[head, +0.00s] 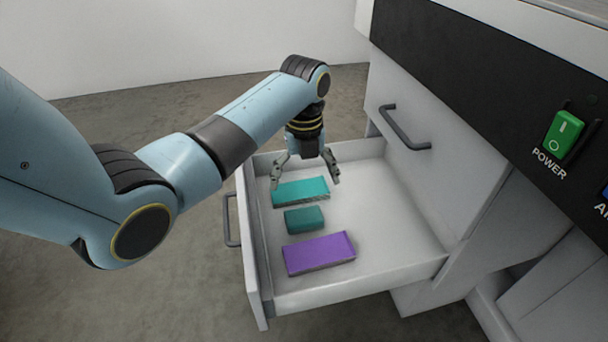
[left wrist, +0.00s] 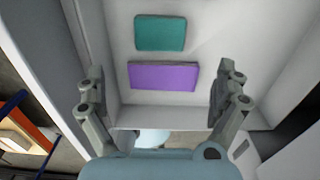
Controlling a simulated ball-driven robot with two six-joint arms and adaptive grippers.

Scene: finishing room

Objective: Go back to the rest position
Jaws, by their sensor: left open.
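My left gripper (head: 305,185) is over the far end of an open white drawer (head: 400,235), pointing down. Its two fingers are wide apart with nothing held between them. A bright teal block (head: 300,191) lies in the drawer below the fingers. In the left wrist view the open gripper (left wrist: 159,75) frames the drawer floor, where a teal block (left wrist: 160,33) and a purple block (left wrist: 163,76) lie. The exact gap between the fingertips and the bright teal block is hard to judge. My right gripper is not in view.
A darker teal block (head: 304,219) and the purple block (head: 318,253) lie nearer in the drawer. The white cabinet with a closed drawer handle (head: 404,128) and a green power switch (head: 563,134) stands right.

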